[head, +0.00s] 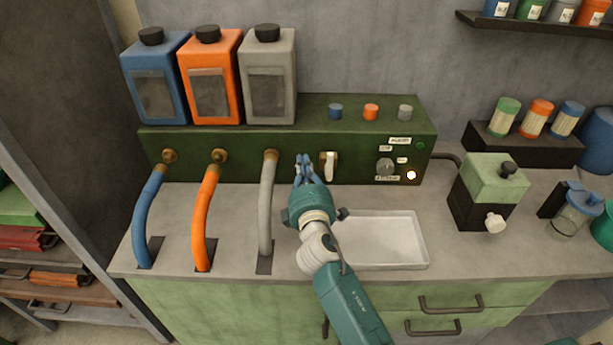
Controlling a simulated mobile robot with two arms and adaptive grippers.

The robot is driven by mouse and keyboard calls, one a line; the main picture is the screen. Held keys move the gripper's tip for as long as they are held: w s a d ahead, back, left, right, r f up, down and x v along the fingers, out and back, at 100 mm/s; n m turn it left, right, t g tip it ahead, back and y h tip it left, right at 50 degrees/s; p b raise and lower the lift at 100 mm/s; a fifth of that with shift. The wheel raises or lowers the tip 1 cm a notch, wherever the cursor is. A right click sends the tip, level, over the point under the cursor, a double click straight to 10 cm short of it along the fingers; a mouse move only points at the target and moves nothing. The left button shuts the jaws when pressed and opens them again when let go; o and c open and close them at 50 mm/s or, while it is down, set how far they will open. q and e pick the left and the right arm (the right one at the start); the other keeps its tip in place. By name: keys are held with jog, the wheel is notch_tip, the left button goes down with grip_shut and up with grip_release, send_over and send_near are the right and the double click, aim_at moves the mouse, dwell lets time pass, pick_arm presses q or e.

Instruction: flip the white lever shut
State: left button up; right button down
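The white lever (330,168) is on the front of the long green panel box (230,140), on a brass-coloured mount. Its handle points downward. My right gripper (304,158) is just left of the lever, in front of the panel. Its blue fingers point up toward the panel, with the tips close together and nothing visible between them. A gap shows between the fingers and the lever in this view; the depth between them is hard to judge. My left gripper is not in view.
A white tray (420,250) lies right of my wrist. A green-black box (485,195) stands farther right. Three canisters stand on the panel.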

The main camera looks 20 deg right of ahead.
aim_at(329, 161)
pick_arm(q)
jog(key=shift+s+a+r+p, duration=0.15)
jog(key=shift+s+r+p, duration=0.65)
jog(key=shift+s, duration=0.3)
pick_arm(e)
jog(key=s+d, duration=0.2)
jog(key=d, duration=0.1)
jog(key=shift+d, duration=0.25)
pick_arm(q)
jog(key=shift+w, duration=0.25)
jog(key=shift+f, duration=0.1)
